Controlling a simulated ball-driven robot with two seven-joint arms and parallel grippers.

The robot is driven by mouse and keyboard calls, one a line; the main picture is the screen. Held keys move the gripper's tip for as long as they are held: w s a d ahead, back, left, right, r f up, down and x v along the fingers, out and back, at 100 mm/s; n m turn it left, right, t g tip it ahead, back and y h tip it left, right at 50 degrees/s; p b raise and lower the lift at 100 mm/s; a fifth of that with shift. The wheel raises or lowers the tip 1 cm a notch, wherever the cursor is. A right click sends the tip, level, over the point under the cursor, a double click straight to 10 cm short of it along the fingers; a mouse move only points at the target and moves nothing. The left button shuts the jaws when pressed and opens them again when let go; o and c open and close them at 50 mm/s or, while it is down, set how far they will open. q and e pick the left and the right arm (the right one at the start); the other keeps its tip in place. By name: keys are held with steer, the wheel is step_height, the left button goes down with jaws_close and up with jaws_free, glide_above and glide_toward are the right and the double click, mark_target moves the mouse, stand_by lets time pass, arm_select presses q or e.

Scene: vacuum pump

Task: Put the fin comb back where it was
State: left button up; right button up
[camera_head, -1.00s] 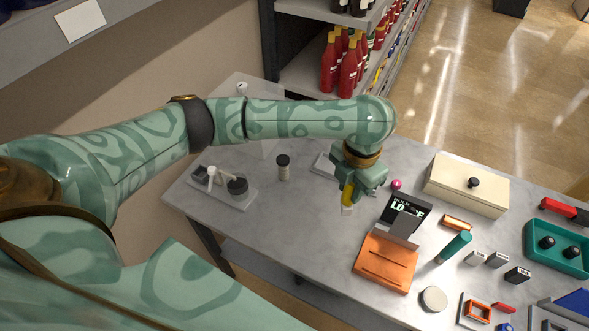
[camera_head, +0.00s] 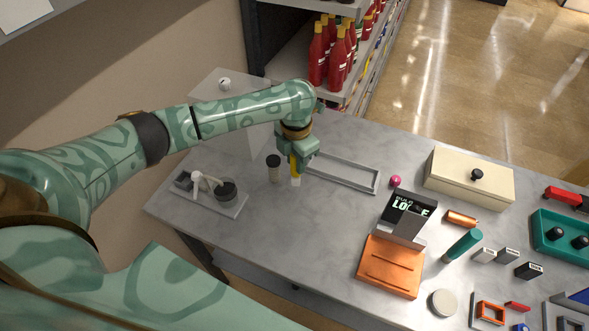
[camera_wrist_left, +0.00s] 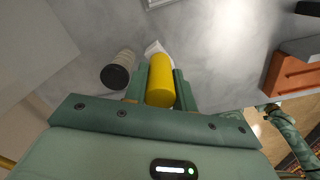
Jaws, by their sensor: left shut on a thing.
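The fin comb has a yellow handle (camera_head: 294,164) and a pale end (camera_head: 296,182) that points down. My left gripper (camera_head: 296,168) is shut on the yellow handle and holds it upright over the left part of the grey table, just right of a black-capped jar (camera_head: 273,168). The left wrist view shows the yellow handle (camera_wrist_left: 161,80) between the two fingers, with the pale end (camera_wrist_left: 153,48) beyond it. I cannot tell whether the pale end touches the table. An empty grey rectangular frame (camera_head: 343,185) lies to the right of the gripper. My right gripper is not visible.
A grey tray (camera_head: 232,207) with a dark cup and a white part stands to the left. To the right are a pink ball (camera_head: 395,181), an orange stand (camera_head: 388,266), a cream box (camera_head: 470,180) and several small parts. The table's middle front is clear.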

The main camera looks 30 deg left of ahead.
mark_target(294, 169)
arm_select(q)
steer(key=f, duration=0.1)
steer(key=f+b, duration=0.1)
steer(key=f, duration=0.2)
steer(key=shift+w+a, duration=0.1)
steer(key=shift+a, duration=0.25)
steer(key=shift+r, duration=0.1)
steer(key=o, duration=1)
step_height(294, 169, up, 11)
steer(key=p, duration=0.3)
steer(key=shift+r, duration=0.5)
